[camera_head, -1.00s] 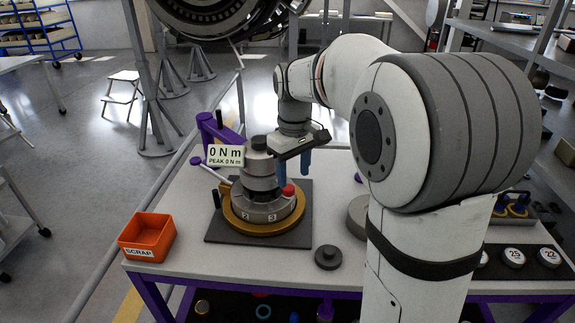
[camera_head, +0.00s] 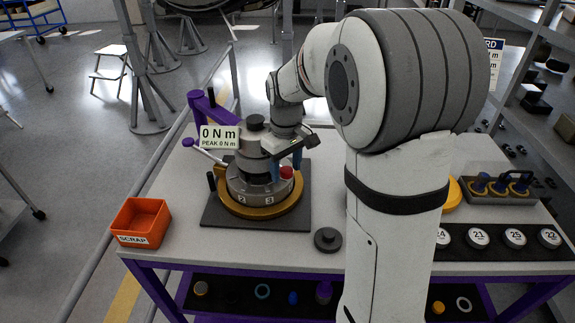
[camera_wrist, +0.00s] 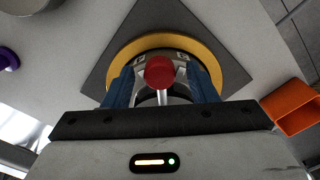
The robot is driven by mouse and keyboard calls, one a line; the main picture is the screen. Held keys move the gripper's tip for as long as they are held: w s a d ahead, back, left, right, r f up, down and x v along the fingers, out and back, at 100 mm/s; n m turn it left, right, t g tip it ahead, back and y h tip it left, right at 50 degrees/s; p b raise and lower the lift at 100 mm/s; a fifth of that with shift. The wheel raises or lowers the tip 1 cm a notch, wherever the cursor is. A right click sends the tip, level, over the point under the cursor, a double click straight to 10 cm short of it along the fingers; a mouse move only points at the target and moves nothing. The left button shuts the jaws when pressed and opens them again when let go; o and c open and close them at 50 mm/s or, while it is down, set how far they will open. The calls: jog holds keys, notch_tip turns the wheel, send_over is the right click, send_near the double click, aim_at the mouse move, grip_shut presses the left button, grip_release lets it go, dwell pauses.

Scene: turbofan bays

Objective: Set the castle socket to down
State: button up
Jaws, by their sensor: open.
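A grey stepped cylinder assembly (camera_head: 256,176) stands upright on a gold ring (camera_head: 265,209) on a dark square plate (camera_head: 225,216). Numbers are marked round its lower part. A red ball knob (camera_head: 287,172) is on its right side, on a short light stem in the wrist view. I cannot tell for certain which part is the castle socket. My gripper (camera_head: 288,160) is open at the knob. In the wrist view its blue fingers (camera_wrist: 161,76) stand either side of the red knob (camera_wrist: 159,72), with gaps visible. The forearm hides part of the bench.
A readout (camera_head: 219,137) shows 0 N m, peak 0 N m. A purple bracket (camera_head: 197,103) and a pale-handled lever (camera_head: 208,153) are left of the assembly. An orange SCRAP bin (camera_head: 141,222) is at front left. A dark round knob-like part (camera_head: 327,239) lies on the bench.

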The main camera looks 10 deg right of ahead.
grip_shut()
dwell(0.5)
